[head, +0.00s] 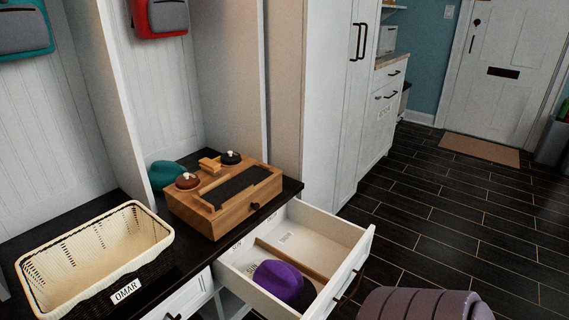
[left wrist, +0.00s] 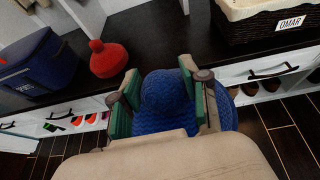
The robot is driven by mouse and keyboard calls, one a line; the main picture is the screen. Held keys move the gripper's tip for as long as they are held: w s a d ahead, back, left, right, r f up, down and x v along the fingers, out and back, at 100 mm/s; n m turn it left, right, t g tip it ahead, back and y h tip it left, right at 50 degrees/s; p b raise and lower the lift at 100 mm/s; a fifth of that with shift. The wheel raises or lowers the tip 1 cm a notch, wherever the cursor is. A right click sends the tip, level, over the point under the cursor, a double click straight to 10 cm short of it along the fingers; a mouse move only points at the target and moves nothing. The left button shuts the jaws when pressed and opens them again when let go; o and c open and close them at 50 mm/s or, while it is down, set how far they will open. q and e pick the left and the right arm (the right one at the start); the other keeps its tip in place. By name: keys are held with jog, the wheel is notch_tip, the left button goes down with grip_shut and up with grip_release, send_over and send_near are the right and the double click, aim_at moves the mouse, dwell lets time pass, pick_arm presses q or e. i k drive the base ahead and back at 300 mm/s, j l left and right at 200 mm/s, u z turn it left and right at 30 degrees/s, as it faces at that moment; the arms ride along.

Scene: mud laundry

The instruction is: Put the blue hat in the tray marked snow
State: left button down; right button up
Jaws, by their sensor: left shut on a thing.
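In the left wrist view, the blue knitted hat (left wrist: 166,100) is between the green-padded fingers of my left gripper (left wrist: 160,88). The gripper is shut on it, in front of the dark bench top. Neither my left gripper nor the blue hat shows in the head view. My right gripper is in neither view. In the head view, a white drawer (head: 335,232) stands open, with a wooden divider (head: 290,259) making two compartments. A purple hat (head: 278,281) lies in the near one. The far one looks empty. Small labels inside are too small to read.
A cream basket marked OMAR (head: 95,250) and a wooden box (head: 222,200) stand on the bench. A teal hat (head: 168,174) lies behind the box. A red hat (left wrist: 108,60) and a navy bag (left wrist: 38,65) are on the bench. Open floor (head: 440,215) lies right of the drawer.

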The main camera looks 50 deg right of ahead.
aim_at(312, 251)
jog(key=k+z, duration=0.1)
jog(key=z, duration=0.3)
jog(key=k+z, duration=0.1)
jog(key=z, duration=0.35)
jog(key=l+z, duration=0.1)
jog(key=z, duration=0.3)
jog(key=i+l+z, duration=0.1)
jog(key=i+z, duration=0.65)
jog(key=i+j+z, duration=0.2)
jog(key=i+z, duration=0.2)
jog(key=i+j, duration=0.1)
jog(key=i, duration=0.1)
